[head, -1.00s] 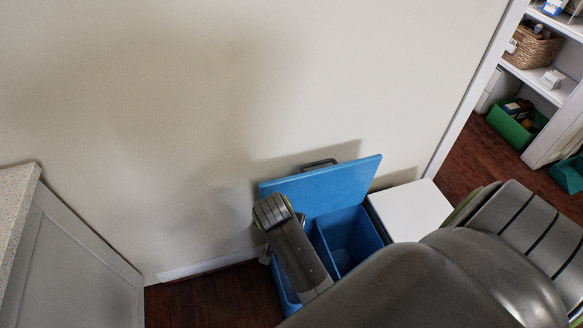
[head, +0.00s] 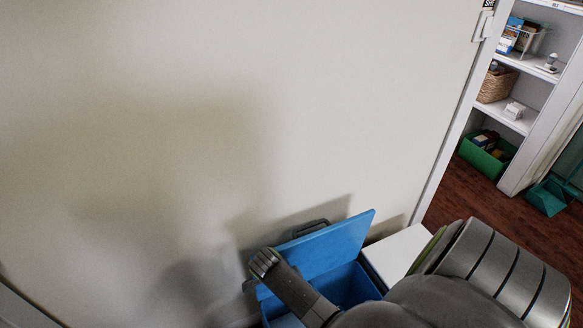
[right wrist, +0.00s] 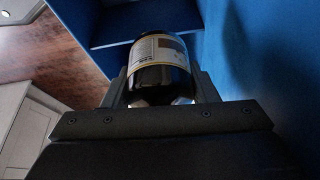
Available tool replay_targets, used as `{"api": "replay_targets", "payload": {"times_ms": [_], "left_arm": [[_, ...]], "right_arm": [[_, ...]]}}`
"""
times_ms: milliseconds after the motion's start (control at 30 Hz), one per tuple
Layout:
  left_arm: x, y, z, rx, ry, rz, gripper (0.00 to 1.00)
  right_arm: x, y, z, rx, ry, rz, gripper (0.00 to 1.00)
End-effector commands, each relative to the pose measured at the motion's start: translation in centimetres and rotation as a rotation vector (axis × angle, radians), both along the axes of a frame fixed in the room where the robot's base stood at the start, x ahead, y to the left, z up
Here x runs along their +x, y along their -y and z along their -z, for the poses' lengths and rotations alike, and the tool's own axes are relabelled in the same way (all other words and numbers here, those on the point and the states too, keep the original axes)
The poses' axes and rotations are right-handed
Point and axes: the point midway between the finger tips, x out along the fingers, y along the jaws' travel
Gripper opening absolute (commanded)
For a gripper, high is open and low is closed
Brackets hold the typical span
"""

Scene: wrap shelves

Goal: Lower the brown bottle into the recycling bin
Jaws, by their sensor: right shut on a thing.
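The brown bottle (right wrist: 158,50) looks dark, with a cream label, in the right wrist view. My right gripper (right wrist: 161,88) is shut on it, with a finger on each side. The blue recycling bin's inner wall (right wrist: 238,70) is at the right of that view, and a blue divider or edge crosses behind the bottle. In the head view the bin (head: 352,284) stands against the wall with its blue lid (head: 335,246) raised. My left gripper is not in view.
A white-topped box (head: 396,252) stands right of the bin. A doorway further right shows shelves with a basket (head: 497,86) and a green crate (head: 486,154). The plain wall fills the left. A pale cabinet (right wrist: 25,125) and wood floor show in the wrist view.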

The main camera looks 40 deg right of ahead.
Motion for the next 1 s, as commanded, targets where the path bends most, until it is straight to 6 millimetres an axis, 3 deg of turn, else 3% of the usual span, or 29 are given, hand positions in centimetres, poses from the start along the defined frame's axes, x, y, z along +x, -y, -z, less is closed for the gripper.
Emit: {"api": "replay_targets", "payload": {"times_ms": [233,500,1000], "left_arm": [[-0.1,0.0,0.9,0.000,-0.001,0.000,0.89],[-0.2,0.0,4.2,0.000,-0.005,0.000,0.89],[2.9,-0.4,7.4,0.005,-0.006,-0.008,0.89]], "right_arm": [[-0.2,0.3,1.1,0.000,0.001,0.037,0.27],[-0.2,0.3,4.0,0.001,0.002,0.034,0.27],[-0.2,0.3,8.8,0.001,0.002,0.034,0.27]]}}
